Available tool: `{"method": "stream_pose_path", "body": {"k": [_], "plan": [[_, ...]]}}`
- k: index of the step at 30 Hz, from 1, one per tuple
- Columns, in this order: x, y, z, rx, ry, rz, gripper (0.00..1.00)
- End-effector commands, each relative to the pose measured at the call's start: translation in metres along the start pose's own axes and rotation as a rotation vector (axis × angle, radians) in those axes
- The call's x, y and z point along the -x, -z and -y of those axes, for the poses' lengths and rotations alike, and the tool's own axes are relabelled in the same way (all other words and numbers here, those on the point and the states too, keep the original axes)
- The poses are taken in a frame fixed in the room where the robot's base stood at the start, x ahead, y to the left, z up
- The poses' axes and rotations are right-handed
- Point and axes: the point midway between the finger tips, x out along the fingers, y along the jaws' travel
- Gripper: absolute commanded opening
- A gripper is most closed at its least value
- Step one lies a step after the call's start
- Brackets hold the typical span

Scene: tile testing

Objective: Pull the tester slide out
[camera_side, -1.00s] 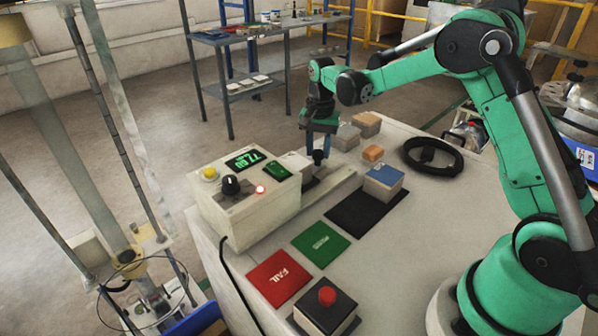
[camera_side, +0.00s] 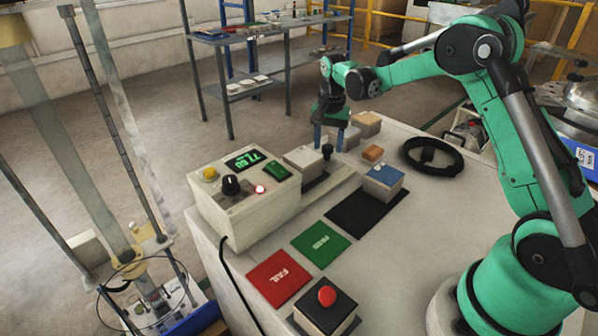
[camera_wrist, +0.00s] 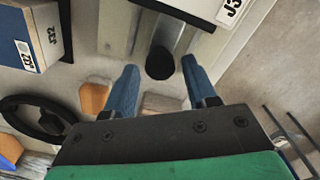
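The tester (camera_side: 245,205) is a cream box with a lit green display, a black dial and a glowing red lamp. Its slide juts from the right side, with a pale tile (camera_side: 303,157) at the tester's end and a black knob (camera_side: 327,152) at its outer end. My gripper (camera_side: 329,143) is at the knob, its blue fingers spread apart. In the wrist view the knob (camera_wrist: 160,62) stands between the fingertips (camera_wrist: 160,75), with a gap on each side. The gripper holds nothing that I can see.
A blue-topped block (camera_side: 384,182) stands on a black mat (camera_side: 352,215). Green (camera_side: 321,243) and red FAIL (camera_side: 278,278) pads and a red button box (camera_side: 326,300) lie nearer. An orange block (camera_side: 373,153), grey blocks and a black ring (camera_side: 432,172) lie beyond the slide.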

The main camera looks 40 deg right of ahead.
Motion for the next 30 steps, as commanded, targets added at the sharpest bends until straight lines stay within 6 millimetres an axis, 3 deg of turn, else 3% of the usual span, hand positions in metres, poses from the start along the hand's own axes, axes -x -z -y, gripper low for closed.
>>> {"method": "stream_pose_path", "body": {"k": [11,30], "plan": [[0.002,-0.001,0.000,0.001,-0.002,0.004,0.63],[0.055,-0.001,0.000,0.001,-0.002,0.005,0.63]]}}
